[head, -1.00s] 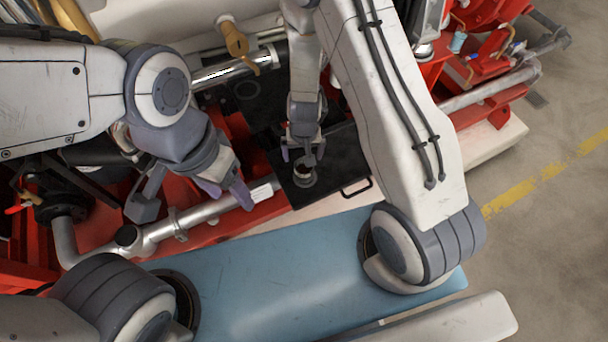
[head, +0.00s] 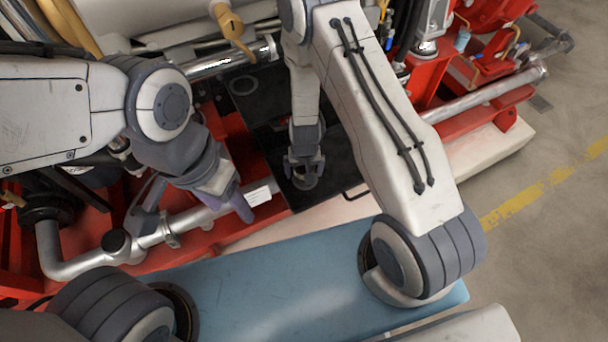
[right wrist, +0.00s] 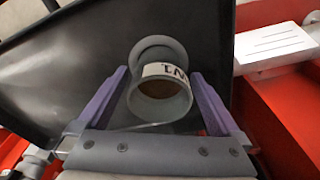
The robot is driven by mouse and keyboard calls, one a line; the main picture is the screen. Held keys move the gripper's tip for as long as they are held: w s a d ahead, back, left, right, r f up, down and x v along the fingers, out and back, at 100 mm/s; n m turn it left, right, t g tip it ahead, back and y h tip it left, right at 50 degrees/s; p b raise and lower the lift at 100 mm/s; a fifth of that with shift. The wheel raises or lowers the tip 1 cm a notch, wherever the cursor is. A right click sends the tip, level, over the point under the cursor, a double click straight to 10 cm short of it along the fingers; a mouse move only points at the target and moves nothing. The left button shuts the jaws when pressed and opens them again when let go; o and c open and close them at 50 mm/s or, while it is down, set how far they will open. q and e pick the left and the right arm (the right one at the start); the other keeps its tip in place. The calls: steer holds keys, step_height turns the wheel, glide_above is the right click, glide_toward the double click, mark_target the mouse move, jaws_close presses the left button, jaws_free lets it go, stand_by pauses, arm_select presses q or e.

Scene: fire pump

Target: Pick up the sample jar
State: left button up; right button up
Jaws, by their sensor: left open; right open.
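The sample jar (right wrist: 158,88) is a small grey round jar with a white label and brownish contents, standing on a black tray (right wrist: 215,30). In the right wrist view it sits between the two purple fingers of my right gripper (right wrist: 160,98), which are open with a gap on each side. In the head view my right gripper (head: 304,172) is over the jar (head: 305,183) and partly hides it. My left gripper (head: 222,207) is open and empty, to the left of the tray, above the red frame and a silver pipe.
The black tray (head: 335,178) has a handle at its front right. A silver pipe (head: 195,220) runs left of it along the red frame. The floor (head: 540,240) at the right is clear.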

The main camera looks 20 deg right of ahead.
steer(key=shift+r, duration=0.1)
jaws_close()
